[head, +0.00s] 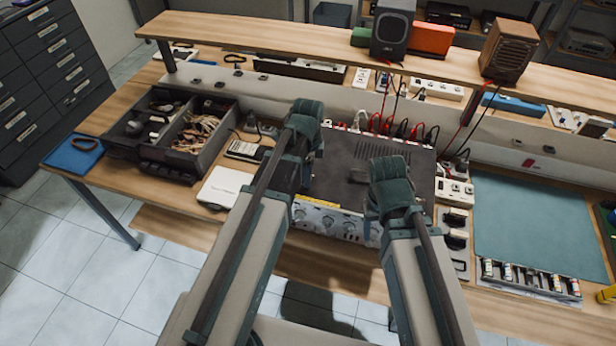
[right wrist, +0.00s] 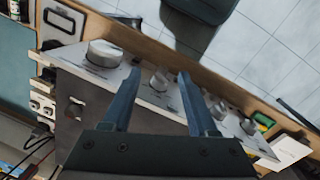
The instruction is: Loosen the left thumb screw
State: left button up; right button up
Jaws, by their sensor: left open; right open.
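The hi-fi unit (head: 338,180) is a dark box with a pale front panel, on the bench in the middle of the head view. Its front panel (right wrist: 135,78) also shows in the right wrist view, with a large round knob (right wrist: 103,53) and several smaller knobs. My right gripper (right wrist: 160,70) is open, with a small knob (right wrist: 160,80) seen between its fingers; contact cannot be told. My left gripper (head: 306,122) is over the unit's left part; its fingertips are hidden in the head view. I cannot make out which part is the left thumb screw.
Red and black cables (head: 385,125) run from the unit's back to the upper shelf. A divided black tray (head: 172,163) stands at the left. A teal mat (head: 530,225) and a rack of small bottles (head: 528,280) lie at the right. A white box (head: 226,187) sits left of the unit.

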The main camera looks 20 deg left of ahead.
pick_arm(q)
grip_shut()
dwell(0.5)
